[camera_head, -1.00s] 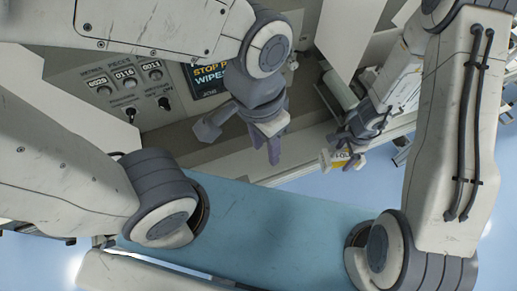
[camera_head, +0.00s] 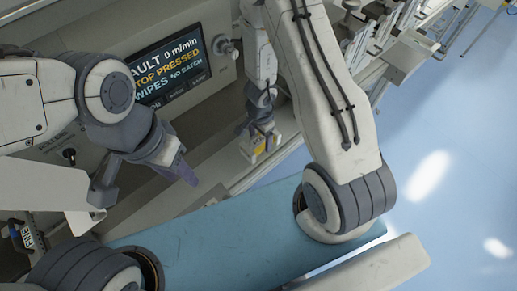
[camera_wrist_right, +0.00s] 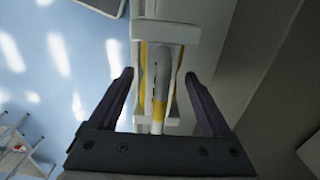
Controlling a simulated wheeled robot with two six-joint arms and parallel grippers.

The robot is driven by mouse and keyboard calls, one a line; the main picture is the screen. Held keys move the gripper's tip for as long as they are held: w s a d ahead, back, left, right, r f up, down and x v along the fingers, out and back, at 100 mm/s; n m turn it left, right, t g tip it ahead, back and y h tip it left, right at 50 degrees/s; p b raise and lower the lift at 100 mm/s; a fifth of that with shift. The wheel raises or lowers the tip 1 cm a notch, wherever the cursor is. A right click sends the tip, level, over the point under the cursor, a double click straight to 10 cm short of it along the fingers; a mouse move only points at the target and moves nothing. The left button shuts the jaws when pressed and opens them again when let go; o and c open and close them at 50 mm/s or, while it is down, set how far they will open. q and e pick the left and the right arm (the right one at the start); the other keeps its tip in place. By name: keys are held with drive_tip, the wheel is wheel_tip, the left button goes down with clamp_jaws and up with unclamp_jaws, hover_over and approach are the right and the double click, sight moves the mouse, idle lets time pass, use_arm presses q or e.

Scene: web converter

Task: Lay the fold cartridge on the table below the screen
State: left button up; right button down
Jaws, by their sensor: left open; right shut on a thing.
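The fold cartridge (camera_head: 259,146), a small white and yellow piece, is in my right gripper (camera_head: 262,131) in the head view, near the pale ledge of the machine. In the right wrist view, the cartridge (camera_wrist_right: 165,34) shows a white frame with yellow edges and a grey and yellow bar, between the two dark fingers of my right gripper (camera_wrist_right: 163,92). The screen (camera_head: 172,62), with yellow and white text, is on the console to the left. The table surface below it (camera_head: 208,130) is partly hidden by my left arm. My left gripper (camera_head: 146,180) is open and empty in front of it.
The pale front edge (camera_head: 245,180) of the ledge runs beneath both grippers. A knob (camera_head: 224,46) sits right of the screen. Blue floor (camera_head: 440,130) lies open at the right, with racks and frames (camera_head: 405,62) at the back.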

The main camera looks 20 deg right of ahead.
sight(260, 144)
drive_tip(key=shift+f+b, duration=1.85)
drive_tip(key=shift+f, duration=0.15)
drive_tip(key=shift+r, duration=0.15)
